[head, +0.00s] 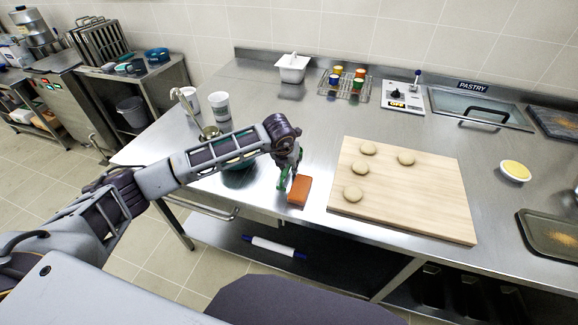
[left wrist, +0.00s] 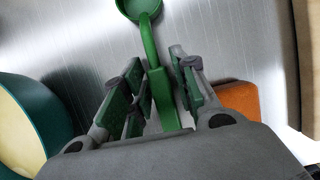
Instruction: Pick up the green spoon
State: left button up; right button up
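The green spoon (left wrist: 160,92) shows in the left wrist view. Its round bowl is at the top and its handle runs down between my left gripper's fingers. My left gripper (left wrist: 158,88) has green-padded fingers standing apart on both sides of the handle, with visible gaps, so it looks open. In the head view my left gripper (head: 287,183) is low over the steel counter, just left of an orange sponge (head: 300,191). There the spoon is hard to tell from the green finger pads. My right gripper is not in view.
A teal bowl (left wrist: 28,125) stands close left of the gripper. The sponge lies close on its right. A wooden board (head: 420,195) with several dough pieces is further right. White cups (head: 219,107) stand back left. The counter behind the gripper is clear.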

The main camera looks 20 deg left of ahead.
pick_arm(q)
grip_shut()
jog(key=shift+r, duration=0.15)
dwell(0.4)
jog(key=shift+r+b, duration=0.65)
jog(key=shift+r, duration=4.2)
